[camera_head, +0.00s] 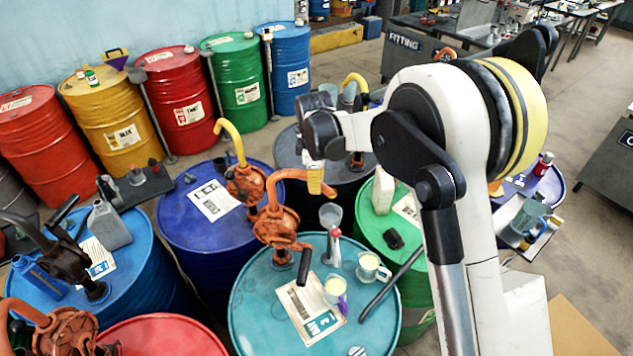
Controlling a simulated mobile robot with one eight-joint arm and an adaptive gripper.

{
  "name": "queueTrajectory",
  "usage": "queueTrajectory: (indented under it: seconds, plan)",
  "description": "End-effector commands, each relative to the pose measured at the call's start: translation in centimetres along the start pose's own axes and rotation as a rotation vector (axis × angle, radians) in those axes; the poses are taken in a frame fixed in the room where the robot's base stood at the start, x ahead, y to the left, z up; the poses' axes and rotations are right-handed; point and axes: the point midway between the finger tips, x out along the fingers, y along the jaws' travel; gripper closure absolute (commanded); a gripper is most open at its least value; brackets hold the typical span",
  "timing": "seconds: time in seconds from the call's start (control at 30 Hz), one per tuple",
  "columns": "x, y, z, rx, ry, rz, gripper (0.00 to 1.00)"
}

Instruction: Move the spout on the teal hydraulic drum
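The teal drum (252,310) stands at the lower middle. An orange hand pump (277,225) is mounted on its lid. The pump's orange spout (288,174) curves up and to the right, with its outer end close to my gripper (315,184). My gripper points down from the dark wrist, with a narrow yellowish part at its lower end. It overlaps the spout's end in the picture. I cannot tell whether they touch or whether the fingers are open. The pump's dark crank handle (304,266) hangs over the lid.
On the teal lid are a label sheet (303,313), two cups (335,289) (370,267), a clear funnel-like vessel (330,217) and a dark rod (388,287). A green drum (420,320) stands close right, a dark blue drum (205,245) behind left. Another pump (243,182) stands behind.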

Motion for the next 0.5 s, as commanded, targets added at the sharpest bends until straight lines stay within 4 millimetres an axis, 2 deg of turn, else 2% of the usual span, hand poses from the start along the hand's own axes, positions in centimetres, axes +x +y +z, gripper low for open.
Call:
queueTrajectory:
  seconds: [0.27, 0.5]
  plan:
    - [0.2, -1.9, 0.1, 0.126, -0.016, -0.001, 1.0]
    - [-0.1, -4.4, -0.1, 0.322, -0.043, -0.002, 1.0]
